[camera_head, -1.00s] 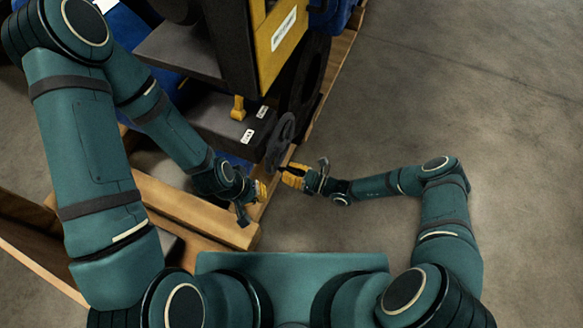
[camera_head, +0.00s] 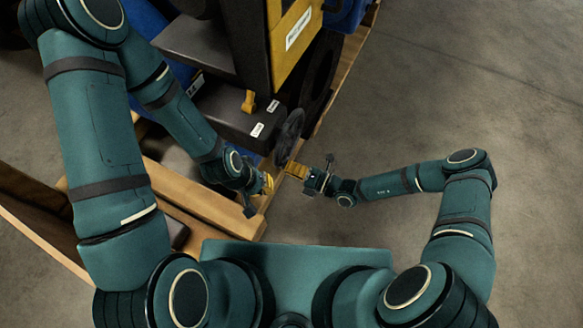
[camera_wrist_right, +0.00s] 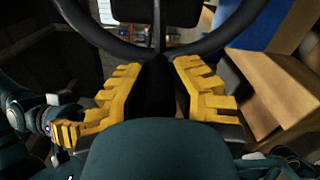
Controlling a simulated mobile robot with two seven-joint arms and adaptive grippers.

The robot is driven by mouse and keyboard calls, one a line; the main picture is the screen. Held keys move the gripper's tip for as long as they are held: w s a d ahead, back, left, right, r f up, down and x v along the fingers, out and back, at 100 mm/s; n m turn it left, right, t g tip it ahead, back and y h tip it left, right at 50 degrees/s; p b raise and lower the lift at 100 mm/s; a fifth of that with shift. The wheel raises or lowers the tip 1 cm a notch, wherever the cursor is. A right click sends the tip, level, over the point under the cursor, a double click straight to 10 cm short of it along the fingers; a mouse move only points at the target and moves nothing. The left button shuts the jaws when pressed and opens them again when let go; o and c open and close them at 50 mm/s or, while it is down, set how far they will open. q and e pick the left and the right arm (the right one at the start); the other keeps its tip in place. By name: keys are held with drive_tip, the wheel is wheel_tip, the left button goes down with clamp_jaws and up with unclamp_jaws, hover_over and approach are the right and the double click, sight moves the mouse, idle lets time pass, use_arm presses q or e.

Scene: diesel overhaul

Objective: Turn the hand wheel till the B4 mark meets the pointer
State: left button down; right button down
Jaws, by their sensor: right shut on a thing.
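The dark hand wheel (camera_head: 290,136) stands at the side of the engine, seen nearly edge-on in the head view. Its rim (camera_wrist_right: 150,52) arches across the top of the right wrist view. My right gripper (camera_head: 294,169), with yellow fingers, is at the wheel's lower edge. In the right wrist view its fingers (camera_wrist_right: 158,88) flank a dark part of the wheel, and it is shut on it. My left gripper (camera_head: 268,183) is just left of the right one, below the wheel; its jaws are too small to judge. I cannot make out the B4 mark or the pointer.
A dark box with a yellow lever (camera_head: 249,101) and white labels lies left of the wheel. A yellow panel (camera_head: 292,45) rises above it. Wooden pallet beams (camera_head: 205,199) run below my left arm. The concrete floor (camera_head: 470,80) at right is clear.

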drive_tip(key=shift+w+r+m, duration=0.1)
drive_tip(key=shift+r+m, duration=0.6)
drive_tip(key=shift+r, duration=0.1)
drive_tip(key=shift+r+p, duration=0.4)
drive_tip(key=shift+r, duration=0.1)
drive_tip(key=shift+w+r, duration=0.1)
drive_tip(key=c, duration=0.8)
unclamp_jaws()
drive_tip(key=shift+d, duration=0.15)
